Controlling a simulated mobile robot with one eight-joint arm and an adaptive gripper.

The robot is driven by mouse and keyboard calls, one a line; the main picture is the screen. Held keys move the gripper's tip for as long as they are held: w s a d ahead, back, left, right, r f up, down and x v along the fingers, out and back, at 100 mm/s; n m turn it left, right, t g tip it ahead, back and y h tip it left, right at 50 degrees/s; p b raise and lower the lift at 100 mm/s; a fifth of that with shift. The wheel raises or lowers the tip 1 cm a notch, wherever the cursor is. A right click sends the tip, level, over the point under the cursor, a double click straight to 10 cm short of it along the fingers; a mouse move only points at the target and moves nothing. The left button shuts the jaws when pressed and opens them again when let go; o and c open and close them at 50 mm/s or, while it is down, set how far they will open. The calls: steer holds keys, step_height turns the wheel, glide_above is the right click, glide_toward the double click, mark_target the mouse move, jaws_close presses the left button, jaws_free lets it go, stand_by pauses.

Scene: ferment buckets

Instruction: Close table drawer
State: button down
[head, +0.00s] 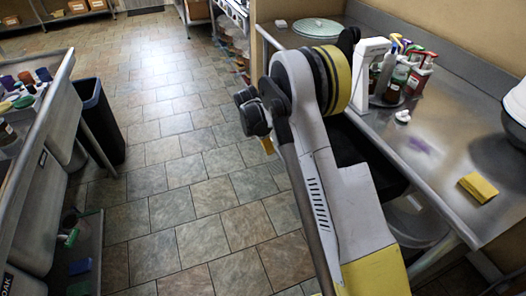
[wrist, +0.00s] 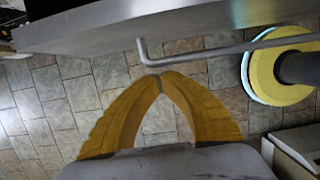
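In the wrist view a grey metal panel (wrist: 170,32) crosses the top, with a bent metal bar handle (wrist: 215,53) along its lower side. It looks like a drawer front, but I cannot tell how far the drawer stands out. My gripper (wrist: 158,77) has its yellow fingers drawn together at the tips, with nothing seen between them. The tips are by the bent left end of the handle; I cannot tell whether they touch it. In the head view the steel table (head: 425,150) is at the right; my arm hides the drawer and most of the gripper.
On the table are a caddy of bottles (head: 405,85), a yellow cloth (head: 478,187) and a round glass plate (head: 318,28). A white bucket (head: 418,222) stands under it. A dark bin (head: 100,120) and a sink unit (head: 40,160) are at the left. The tiled floor between is clear.

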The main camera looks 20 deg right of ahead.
steer(key=shift+d, duration=0.15)
steer(key=d, duration=1.9)
steer(key=w+d, duration=0.1)
steer(key=d, duration=0.9)
steer(key=shift+d, duration=0.1)
